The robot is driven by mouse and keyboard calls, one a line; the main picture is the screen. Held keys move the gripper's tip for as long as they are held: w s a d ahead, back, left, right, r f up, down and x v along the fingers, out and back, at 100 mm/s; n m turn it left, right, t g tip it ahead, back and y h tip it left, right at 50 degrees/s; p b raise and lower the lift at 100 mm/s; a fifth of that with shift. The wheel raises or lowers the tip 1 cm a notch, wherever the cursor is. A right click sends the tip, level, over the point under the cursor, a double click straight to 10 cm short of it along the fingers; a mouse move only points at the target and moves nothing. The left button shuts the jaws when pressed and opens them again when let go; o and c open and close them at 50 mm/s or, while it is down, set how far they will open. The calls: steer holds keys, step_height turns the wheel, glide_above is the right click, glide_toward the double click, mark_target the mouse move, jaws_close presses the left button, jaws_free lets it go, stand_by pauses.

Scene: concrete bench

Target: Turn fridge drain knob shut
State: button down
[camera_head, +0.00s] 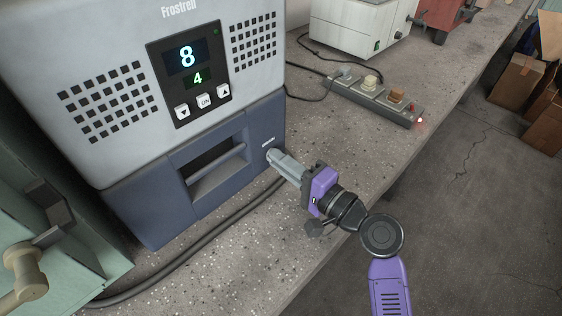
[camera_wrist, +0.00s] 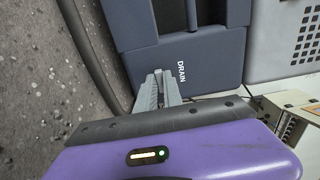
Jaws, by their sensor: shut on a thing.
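The fridge (camera_head: 130,40) is a pale grey unit with a dark blue lower front, standing on the bench at the left. Its display reads 8 and 4. The word DRAIN is printed on the blue front and reads clearly in the wrist view. My gripper (camera_head: 273,157) reaches the lower right of the blue front, just below that word. In the wrist view, its grey fingers (camera_wrist: 160,82) are close together against the front. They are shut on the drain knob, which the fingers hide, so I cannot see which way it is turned.
A dark hose (camera_head: 190,272) runs along the bench (camera_head: 330,150) below the fridge. A power strip (camera_head: 372,100) with plugs and a white box (camera_head: 350,30) stand farther back. A green cabinet (camera_head: 75,260) with a tan handle is at the left. Cardboard boxes (camera_head: 540,85) sit on the floor at right.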

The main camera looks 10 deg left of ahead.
steer(key=shift+f, duration=0.1)
steer(key=c, duration=1.5)
jaws_free()
steer(key=v, duration=0.7)
steer(key=shift+s+d+p, duration=0.25)
steer(key=shift+d+p, duration=0.05)
